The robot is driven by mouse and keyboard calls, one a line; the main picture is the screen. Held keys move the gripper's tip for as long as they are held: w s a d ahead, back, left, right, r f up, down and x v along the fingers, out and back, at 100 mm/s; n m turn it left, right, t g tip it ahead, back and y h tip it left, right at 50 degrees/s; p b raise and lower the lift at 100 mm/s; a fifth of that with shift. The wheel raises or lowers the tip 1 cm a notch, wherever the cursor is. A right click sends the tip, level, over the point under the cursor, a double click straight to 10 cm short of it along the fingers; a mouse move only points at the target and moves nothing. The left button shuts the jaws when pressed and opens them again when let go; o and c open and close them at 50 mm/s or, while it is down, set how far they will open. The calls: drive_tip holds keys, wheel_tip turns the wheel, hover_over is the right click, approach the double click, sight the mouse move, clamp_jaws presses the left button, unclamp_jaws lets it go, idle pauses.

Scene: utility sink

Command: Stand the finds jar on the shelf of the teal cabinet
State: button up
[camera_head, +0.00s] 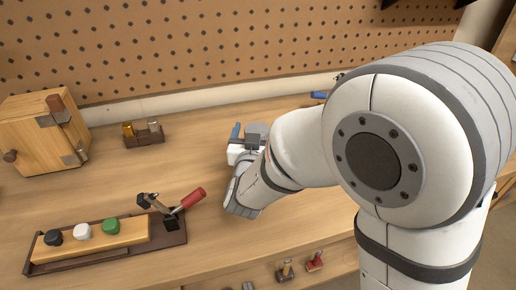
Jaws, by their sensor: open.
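I see no teal cabinet and nothing I can pick out for sure as the finds jar. The only cabinet-like thing is a light wooden box (38,137) at the left, with metal fittings and brown knobs; its front looks closed. My gripper (247,143) is over the middle of the bench, partly hidden by my own arm, and is open.
A brown holder (145,140) with small amber and pale pieces stands behind. A wooden fixture (100,243) with black, white and green knobs and a red-handled clamp (188,200) lies front left. Pegboard (200,45) backs the bench. Bare bench surrounds the fixture.

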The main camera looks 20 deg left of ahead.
drive_tip(key=shift+w+a, duration=0.15)
drive_tip(key=shift+w, duration=0.95)
drive_tip(key=shift+r, duration=0.1)
drive_tip(key=c, duration=1.7)
